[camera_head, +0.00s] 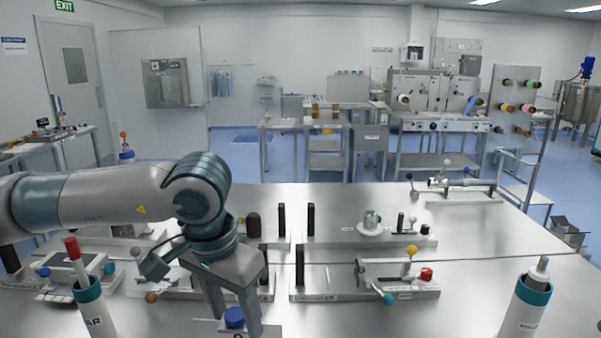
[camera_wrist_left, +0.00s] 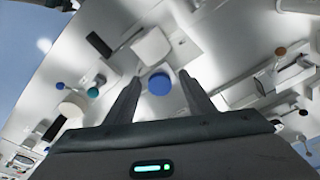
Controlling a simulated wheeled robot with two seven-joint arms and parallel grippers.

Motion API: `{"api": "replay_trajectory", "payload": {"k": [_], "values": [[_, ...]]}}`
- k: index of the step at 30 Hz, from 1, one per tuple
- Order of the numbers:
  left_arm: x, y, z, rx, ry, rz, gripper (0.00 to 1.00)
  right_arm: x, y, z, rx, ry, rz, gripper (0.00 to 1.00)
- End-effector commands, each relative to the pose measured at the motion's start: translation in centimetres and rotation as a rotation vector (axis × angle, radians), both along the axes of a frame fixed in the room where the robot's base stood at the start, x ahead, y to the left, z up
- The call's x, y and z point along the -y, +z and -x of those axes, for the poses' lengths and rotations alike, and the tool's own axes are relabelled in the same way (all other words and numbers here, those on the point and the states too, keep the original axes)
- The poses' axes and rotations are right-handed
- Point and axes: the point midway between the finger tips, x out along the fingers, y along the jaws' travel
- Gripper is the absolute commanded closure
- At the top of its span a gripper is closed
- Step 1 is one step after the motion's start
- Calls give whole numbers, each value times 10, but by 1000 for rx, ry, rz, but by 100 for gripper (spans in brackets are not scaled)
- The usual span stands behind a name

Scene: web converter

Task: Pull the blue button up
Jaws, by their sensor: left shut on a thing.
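The blue button (camera_head: 233,317) is a round blue cap on a small light-coloured base plate near the front edge of the steel table. My left gripper (camera_head: 235,325) reaches down over it, with one finger on each side, and is shut on it. In the left wrist view the blue button (camera_wrist_left: 159,84) shows as a blue disc between the two fingertips of my left gripper (camera_wrist_left: 160,80). The finger contact itself is hard to make out. My right gripper is not in view.
A fixture with yellow and red knobs (camera_head: 398,282) stands right of my left gripper. Upright cylinders stand at front left (camera_head: 92,305) and front right (camera_head: 525,305). More fixtures line the table behind. Bare table (camera_head: 420,320) lies at front right.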

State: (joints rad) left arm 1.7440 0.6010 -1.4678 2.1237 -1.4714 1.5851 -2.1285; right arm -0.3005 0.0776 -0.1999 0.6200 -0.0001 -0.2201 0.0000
Motion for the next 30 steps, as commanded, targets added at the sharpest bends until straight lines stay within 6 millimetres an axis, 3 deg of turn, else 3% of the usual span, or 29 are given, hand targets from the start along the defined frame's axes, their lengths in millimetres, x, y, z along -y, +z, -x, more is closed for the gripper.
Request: {"api": "replay_trajectory", "payload": {"k": [30], "values": [[0,6,0,-1,2,0,72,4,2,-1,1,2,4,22]]}}
